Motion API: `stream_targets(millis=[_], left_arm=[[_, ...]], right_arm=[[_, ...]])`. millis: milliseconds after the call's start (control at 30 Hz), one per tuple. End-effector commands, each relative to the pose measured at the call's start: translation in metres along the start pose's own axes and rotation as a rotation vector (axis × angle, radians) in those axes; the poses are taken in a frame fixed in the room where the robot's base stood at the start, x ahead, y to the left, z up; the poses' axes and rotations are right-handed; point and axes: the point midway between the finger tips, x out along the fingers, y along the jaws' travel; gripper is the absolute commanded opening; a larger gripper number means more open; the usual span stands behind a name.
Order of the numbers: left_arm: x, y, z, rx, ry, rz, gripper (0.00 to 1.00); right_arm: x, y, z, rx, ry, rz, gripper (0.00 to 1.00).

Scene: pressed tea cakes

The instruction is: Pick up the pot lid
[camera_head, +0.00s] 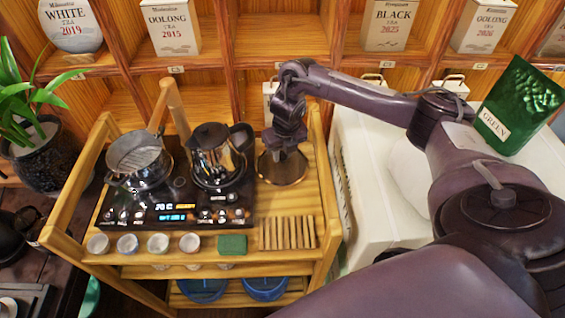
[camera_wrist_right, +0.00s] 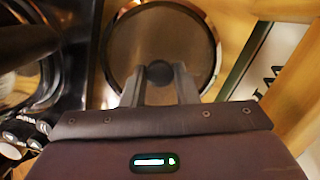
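The pot lid (camera_head: 285,176) is a round brown disc with a thin metal rim, lying flat on the right part of the wooden tea cart. In the right wrist view the lid (camera_wrist_right: 200,50) shows a round black knob (camera_wrist_right: 160,72) at its centre. My right gripper (camera_head: 284,148) points down over the lid. Its two fingers (camera_wrist_right: 160,80) stand apart, one on each side of the knob; I cannot tell whether they touch it. An open pot (camera_head: 140,157) with a long handle sits on the left of the black cooker. My left gripper is not in view.
A glass kettle (camera_head: 214,165) with a black handle stands close left of my right gripper on the cooker (camera_head: 170,213). Several small cups, a green block (camera_head: 233,245) and a slatted wooden rack (camera_head: 287,233) line the cart's front. Shelves with tea packages stand behind.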

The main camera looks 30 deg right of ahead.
Motion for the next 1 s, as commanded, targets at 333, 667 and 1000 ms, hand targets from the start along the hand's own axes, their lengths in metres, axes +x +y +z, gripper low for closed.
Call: stream_targets(millis=[333, 667, 1000], left_arm=[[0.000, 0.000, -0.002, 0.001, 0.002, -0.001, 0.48], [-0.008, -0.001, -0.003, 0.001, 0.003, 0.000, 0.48], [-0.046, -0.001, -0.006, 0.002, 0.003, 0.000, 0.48]], right_arm=[[-0.001, 0.000, 0.001, 0.001, -0.001, 0.000, 0.00], [-0.010, 0.000, 0.002, 0.000, -0.002, 0.000, 0.00], [-0.043, 0.006, -0.010, -0.004, 0.002, -0.002, 0.00]])
